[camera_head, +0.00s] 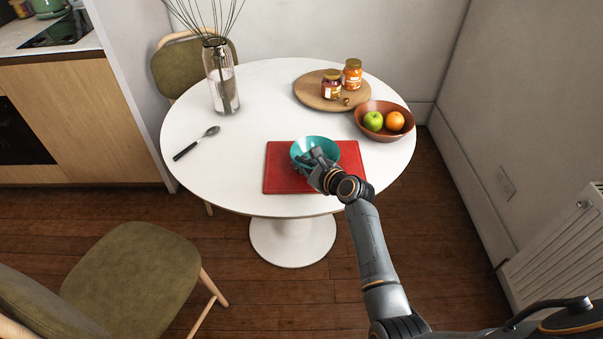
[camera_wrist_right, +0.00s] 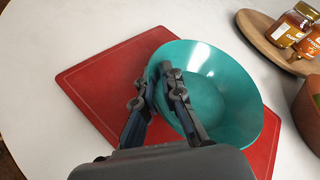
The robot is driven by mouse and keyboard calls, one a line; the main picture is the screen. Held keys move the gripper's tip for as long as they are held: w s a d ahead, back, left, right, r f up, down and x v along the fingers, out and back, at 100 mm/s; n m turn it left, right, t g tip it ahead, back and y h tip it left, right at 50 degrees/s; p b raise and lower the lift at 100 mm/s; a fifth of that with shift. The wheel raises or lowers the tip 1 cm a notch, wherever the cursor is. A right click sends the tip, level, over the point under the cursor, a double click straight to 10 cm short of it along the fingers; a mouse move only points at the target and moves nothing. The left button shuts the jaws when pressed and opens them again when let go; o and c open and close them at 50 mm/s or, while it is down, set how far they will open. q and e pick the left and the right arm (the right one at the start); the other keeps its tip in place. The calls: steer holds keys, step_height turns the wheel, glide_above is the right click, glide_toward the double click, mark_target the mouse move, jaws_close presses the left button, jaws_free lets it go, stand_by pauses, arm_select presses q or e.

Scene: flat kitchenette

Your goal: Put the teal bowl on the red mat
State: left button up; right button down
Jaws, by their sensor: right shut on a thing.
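The teal bowl (camera_head: 318,145) is over the red mat (camera_head: 280,178) on the round white table. In the right wrist view the bowl (camera_wrist_right: 225,95) sits upright above the mat (camera_wrist_right: 95,75), with mat showing around much of it. Whether its base touches the mat is hidden. My right gripper (camera_head: 312,160) is shut on the bowl's near rim. In the right wrist view its two fingers (camera_wrist_right: 160,85) straddle the bowl's wall, one inside and one outside. My left gripper is not in view.
A brown bowl with a green apple and an orange (camera_head: 395,121) stands right of the mat. A round wooden board (camera_head: 310,93) with jars is behind. A glass vase (camera_head: 220,80) and a spoon (camera_head: 197,143) are on the left. The table's front-left is clear.

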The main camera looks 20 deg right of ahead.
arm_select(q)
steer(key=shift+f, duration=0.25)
arm_select(e)
steer(key=shift+f, duration=0.1)
steer(key=c, duration=1.5)
jaws_free()
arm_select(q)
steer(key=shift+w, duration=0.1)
arm_select(e)
steer(key=shift+s, duration=0.1)
steer(key=p+v, duration=0.1)
steer(key=v, duration=1.1)
steer(key=shift+a+p, duration=0.1)
steer(key=shift+p, duration=0.25)
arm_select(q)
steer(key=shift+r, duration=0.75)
